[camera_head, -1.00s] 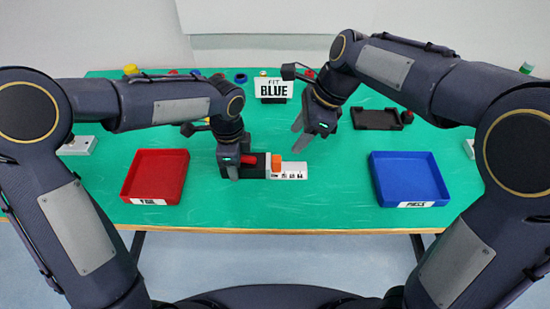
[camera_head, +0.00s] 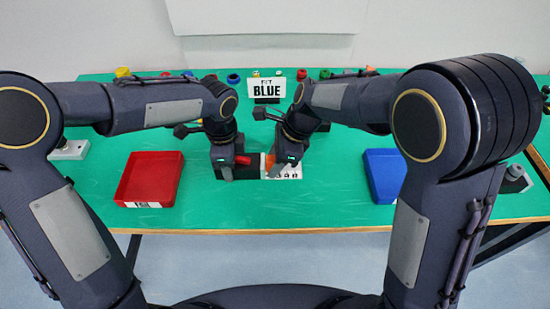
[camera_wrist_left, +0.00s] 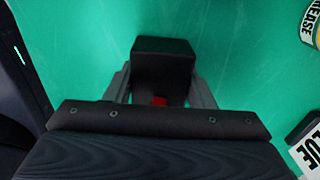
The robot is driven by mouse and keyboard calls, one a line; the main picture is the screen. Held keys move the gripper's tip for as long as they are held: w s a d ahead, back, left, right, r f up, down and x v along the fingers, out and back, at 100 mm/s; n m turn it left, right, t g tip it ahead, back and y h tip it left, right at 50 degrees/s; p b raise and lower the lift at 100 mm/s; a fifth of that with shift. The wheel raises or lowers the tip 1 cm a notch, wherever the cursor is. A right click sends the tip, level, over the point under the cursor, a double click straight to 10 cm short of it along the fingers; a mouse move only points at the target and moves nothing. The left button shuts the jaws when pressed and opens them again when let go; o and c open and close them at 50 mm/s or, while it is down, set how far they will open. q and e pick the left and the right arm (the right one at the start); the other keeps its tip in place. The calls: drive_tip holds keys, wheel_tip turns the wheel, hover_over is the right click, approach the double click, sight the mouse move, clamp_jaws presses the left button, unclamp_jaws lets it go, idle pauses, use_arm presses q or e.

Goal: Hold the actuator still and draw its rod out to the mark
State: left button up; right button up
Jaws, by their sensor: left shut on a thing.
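The actuator is a black block (camera_head: 249,171) near the table's middle, with a red part (camera_head: 243,160) on it. My left gripper (camera_head: 226,174) is shut on it from above. In the left wrist view the black body (camera_wrist_left: 163,62) sits between the two grey fingers, with a bit of red showing. An orange piece (camera_head: 270,161) is at the actuator's right end, partly hidden by my right gripper (camera_head: 277,171). My right gripper is down at that piece; whether its fingers touch or grip it I cannot tell. The white marked strip (camera_head: 285,173) lies beneath, its marks partly covered.
A red tray (camera_head: 150,202) stands to the left and a blue tray (camera_head: 383,192) to the right, partly behind my right arm. A sign reading "FIT BLUE" (camera_head: 264,88) stands behind the actuator. Several small coloured parts line the back edge.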

use_arm(q)
drive_tip(key=shift+f, duration=0.15)
use_arm(e)
clamp_jaws()
drive_tip(key=shift+d, duration=1.05)
use_arm(q)
drive_tip(key=shift+s, duration=0.1)
use_arm(e)
drive_tip(key=shift+o, duration=0.6)
unclamp_jaws()
drive_tip(key=v, duration=1.2)
use_arm(q)
drive_tip(key=o, duration=1.4)
drive_tip(key=shift+c, duration=0.2)
